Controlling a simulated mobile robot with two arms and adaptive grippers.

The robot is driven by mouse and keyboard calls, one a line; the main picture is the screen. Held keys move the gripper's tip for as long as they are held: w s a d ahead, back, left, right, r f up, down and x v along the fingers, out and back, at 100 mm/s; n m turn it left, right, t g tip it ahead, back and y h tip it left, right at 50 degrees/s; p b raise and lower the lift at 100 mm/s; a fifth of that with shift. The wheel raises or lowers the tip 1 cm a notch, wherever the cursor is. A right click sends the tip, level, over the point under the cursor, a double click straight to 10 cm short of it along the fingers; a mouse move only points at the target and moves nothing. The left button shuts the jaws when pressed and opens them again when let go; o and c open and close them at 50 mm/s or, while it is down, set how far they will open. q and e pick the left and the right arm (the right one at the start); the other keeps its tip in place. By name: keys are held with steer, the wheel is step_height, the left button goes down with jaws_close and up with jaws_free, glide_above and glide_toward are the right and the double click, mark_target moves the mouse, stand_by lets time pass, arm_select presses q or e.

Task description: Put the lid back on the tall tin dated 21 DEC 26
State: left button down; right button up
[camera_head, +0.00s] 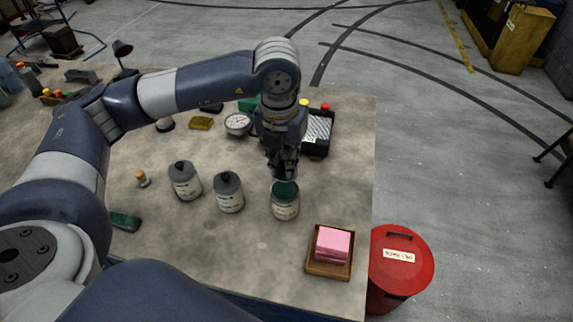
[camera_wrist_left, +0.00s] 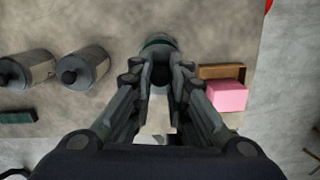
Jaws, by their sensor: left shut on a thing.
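Three tins stand in a row on the table (camera_head: 250,265): a left tin (camera_head: 186,184) and a middle tin (camera_head: 229,197), both with dark knobbed lids on, and a right tin (camera_head: 286,208) whose top shows dark green. Their label dates are too small to read. My left gripper (camera_head: 283,172) points down just above the right tin, shut on a small dark thing that may be a lid; the fingers mostly hide it. In the left wrist view the gripper (camera_wrist_left: 160,75) has the right tin's rim (camera_wrist_left: 157,40) just beyond its fingertips. I cannot tell whether the held thing touches the tin.
A wooden tray (camera_head: 316,268) with pink blocks (camera_head: 333,244) lies right of the tins. A black crate (camera_head: 318,148) and a round gauge (camera_head: 238,123) stand behind. A red bin (camera_head: 412,270) stands beside the table. The front middle of the table is clear.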

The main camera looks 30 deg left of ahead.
mark_target(285, 191)
arm_select(q)
steer(key=shift+s+f, duration=0.2)
steer(key=shift+f, duration=0.35)
step_height(285, 191, down, 4)
steer(key=b, duration=0.2)
steer(key=shift+w+r+b, duration=0.1)
steer(key=shift+b, duration=0.2)
steer(key=shift+f+b, duration=0.6)
steer(key=shift+b, duration=0.1)
arm_select(e)
steer(key=shift+w+d+f, duration=0.15)
steer(key=shift+f, duration=1.9)
arm_select(q)
steer(key=shift+b, duration=0.6)
arm_select(e)
steer(key=shift+f, duration=0.6)
arm_select(q)
steer(key=shift+f+b, duration=0.15)
steer(key=shift+b, duration=0.6)
arm_select(e)
steer(key=shift+f, duration=0.75)
arm_select(q)
steer(key=c, duration=1.5)
jaws_free()
steer(key=o, duration=0.5)
